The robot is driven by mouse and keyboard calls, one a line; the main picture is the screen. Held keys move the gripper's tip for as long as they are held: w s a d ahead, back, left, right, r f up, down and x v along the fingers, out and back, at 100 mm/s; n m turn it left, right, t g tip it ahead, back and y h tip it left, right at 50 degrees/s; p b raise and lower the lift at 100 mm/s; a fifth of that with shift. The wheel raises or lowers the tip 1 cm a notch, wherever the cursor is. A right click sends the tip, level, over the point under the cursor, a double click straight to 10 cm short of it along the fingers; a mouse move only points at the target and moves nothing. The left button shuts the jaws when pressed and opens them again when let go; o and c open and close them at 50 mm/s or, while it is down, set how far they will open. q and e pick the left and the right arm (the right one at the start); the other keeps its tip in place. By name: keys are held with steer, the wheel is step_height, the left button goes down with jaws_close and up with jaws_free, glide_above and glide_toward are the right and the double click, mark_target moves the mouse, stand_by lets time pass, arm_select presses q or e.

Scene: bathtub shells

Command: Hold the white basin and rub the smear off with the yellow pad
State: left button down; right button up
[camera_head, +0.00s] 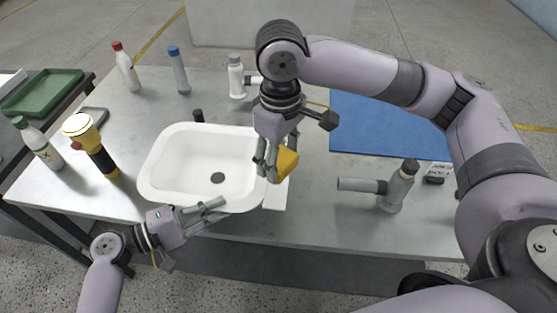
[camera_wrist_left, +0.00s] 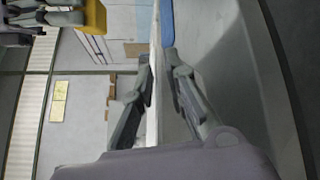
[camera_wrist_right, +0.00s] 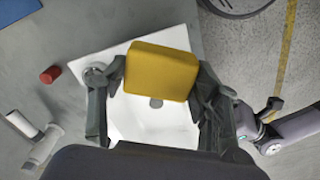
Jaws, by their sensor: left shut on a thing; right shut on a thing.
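The white basin (camera_head: 170,165) stands on the grey table near its front edge, with a dark round drain (camera_head: 217,177) in its floor. My left gripper (camera_head: 212,210) is shut on the basin's front rim; in the left wrist view the thin white wall (camera_wrist_left: 154,75) runs between its fingers. My right gripper (camera_head: 270,168) is shut on the yellow pad (camera_head: 287,163), over the basin's right side. In the right wrist view the pad (camera_wrist_right: 162,72) sits between the fingers and covers part of the basin (camera_wrist_right: 140,122). Whether the pad touches the basin is unclear. I cannot make out a smear.
A yellow-and-black torch-like object (camera_head: 97,152) and a white bottle (camera_head: 40,144) stand left of the basin. Several bottles stand behind, including a red-capped one (camera_head: 126,68). A blue mat (camera_head: 385,125) lies at right, behind a grey bottle-like object (camera_head: 397,187). A green tray (camera_head: 42,93) is far left.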

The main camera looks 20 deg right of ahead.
arm_select(q)
steer(key=shift+f, duration=0.25)
steer(key=c, duration=1.5)
jaws_free()
steer(key=shift+r, duration=0.15)
steer(key=a, duration=0.8)
steer(key=s+a+r, duration=0.1)
steer(key=a, duration=0.3)
steer(key=shift+s, duration=0.1)
steer(key=shift+d, duration=0.1)
